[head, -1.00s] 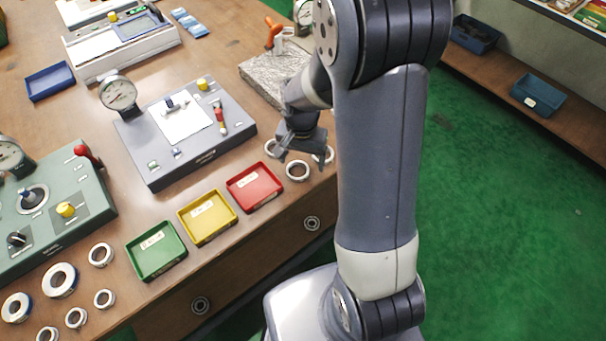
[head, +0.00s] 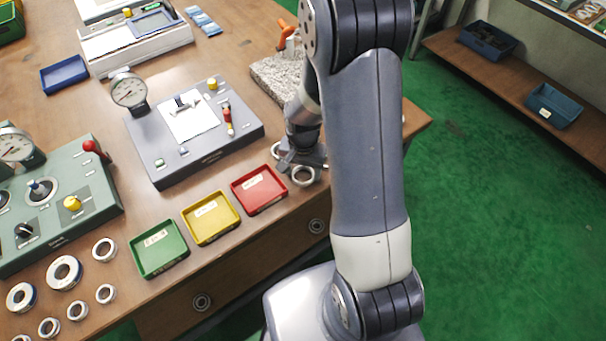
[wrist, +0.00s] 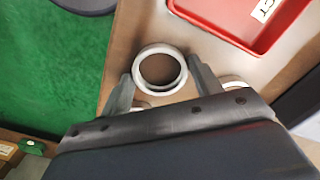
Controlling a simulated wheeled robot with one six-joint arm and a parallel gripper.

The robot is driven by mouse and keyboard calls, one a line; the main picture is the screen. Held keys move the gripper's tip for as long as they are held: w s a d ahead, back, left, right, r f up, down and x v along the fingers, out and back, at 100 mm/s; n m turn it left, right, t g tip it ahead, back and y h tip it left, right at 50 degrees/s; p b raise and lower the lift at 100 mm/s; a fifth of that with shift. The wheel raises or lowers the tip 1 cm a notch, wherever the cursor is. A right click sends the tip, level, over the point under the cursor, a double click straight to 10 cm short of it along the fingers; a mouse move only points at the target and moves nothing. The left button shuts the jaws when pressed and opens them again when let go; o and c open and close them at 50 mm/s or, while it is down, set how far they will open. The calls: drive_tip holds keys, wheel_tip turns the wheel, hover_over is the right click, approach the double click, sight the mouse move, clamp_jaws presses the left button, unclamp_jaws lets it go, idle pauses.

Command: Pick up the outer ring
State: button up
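A pale metal ring (wrist: 160,47), which looks like the outer ring, lies flat on the wooden bench near its front edge. It also shows in the head view (head: 303,184), just in front of my gripper (head: 300,160). In the wrist view my gripper (wrist: 159,70) is open, with one fingertip on either side of the ring. I cannot tell whether the fingers touch it. Two other rings, one at the left finger (wrist: 141,104) and one at the right finger (wrist: 235,84), are partly hidden by my gripper.
A red tray (head: 260,205) stands close to the left of the ring, with yellow (head: 211,238) and green (head: 160,271) trays beyond. A grey gauge fixture (head: 200,165) and a granite block (head: 275,80) are behind. Several rings lie at the lower left. Green floor is right of the bench.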

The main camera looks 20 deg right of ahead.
drive_tip(key=c, duration=0.6)
drive_tip(key=shift+c, duration=0.2)
